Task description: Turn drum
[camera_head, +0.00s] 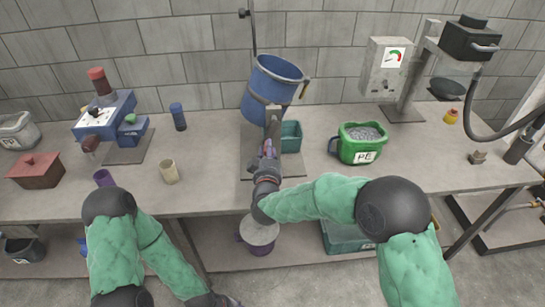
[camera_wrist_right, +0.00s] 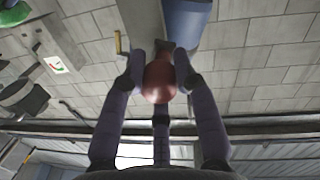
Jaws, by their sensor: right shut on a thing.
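A blue drum (camera_head: 270,88) is mounted tilted on a grey stand at the back middle of the bench, with its open mouth toward the upper right. Part of the drum (camera_wrist_right: 187,22) also shows at the top of the right wrist view. My right gripper (camera_head: 268,148) is in front of the stand, below the drum. In the right wrist view its fingers are closed around a round reddish knob (camera_wrist_right: 158,82) in front of the grey stand post. My left gripper (camera_head: 218,300) is low at the bottom edge, largely cut off; its fingers cannot be made out.
A green bucket (camera_head: 362,147) marked PE, holding grey material, stands to the right. A teal bin (camera_head: 290,137) sits behind the stand. A beige cup (camera_head: 169,172) and a blue machine (camera_head: 104,117) are on the left.

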